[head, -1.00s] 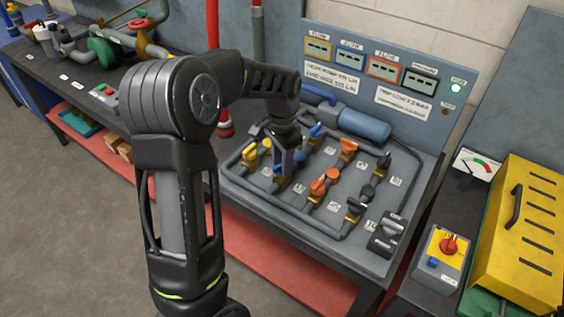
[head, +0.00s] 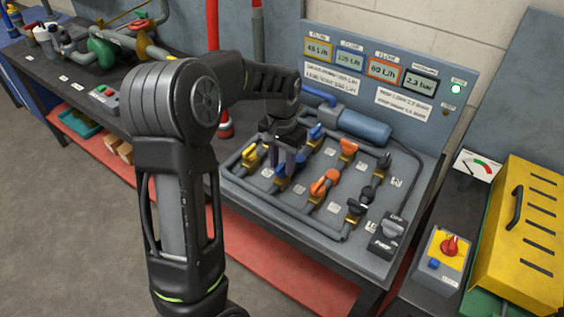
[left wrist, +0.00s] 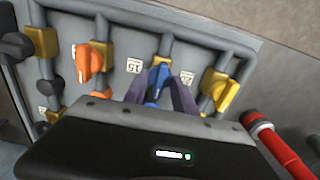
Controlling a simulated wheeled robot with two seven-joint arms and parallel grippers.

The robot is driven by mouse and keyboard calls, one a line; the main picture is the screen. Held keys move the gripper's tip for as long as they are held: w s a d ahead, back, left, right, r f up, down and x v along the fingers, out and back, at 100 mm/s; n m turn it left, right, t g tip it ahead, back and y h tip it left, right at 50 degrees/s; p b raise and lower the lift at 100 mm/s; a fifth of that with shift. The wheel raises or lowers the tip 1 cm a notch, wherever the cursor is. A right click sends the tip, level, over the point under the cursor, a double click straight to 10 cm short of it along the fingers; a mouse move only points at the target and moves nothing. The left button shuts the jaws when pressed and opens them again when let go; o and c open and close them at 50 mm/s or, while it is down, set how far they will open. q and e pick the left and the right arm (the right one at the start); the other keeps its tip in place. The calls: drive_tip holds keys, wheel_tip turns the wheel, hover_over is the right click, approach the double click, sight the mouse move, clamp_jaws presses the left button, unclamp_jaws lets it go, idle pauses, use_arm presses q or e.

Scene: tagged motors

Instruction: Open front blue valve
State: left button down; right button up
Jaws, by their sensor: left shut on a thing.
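The front blue valve (head: 281,172) is in the near row of the pipe panel, between the yellow valve and the front orange valve. My left gripper (head: 287,161) reaches down over it and partly hides it in the head view. In the left wrist view the blue handle (left wrist: 157,78) sits between the two fingertips of my left gripper (left wrist: 160,92), which is shut on it. The handle points roughly along its pipe there. A back blue valve (head: 316,132) stands farther back on the panel. My right gripper is not in view.
Close by are the front yellow valve (head: 251,154), the front orange valve (head: 324,183), a back orange valve (head: 348,148) and a black valve (head: 357,208). A blue cylinder (head: 364,125) lies behind. A red pipe (head: 213,28) rises at the left.

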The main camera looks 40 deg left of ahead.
sight(282, 165)
use_arm(q)
drive_tip(key=c, duration=1)
unclamp_jaws()
wheel_tip(282, 165, up, 8)
drive_tip(key=shift+f+b, duration=0.1)
drive_tip(key=shift+b, duration=0.3)
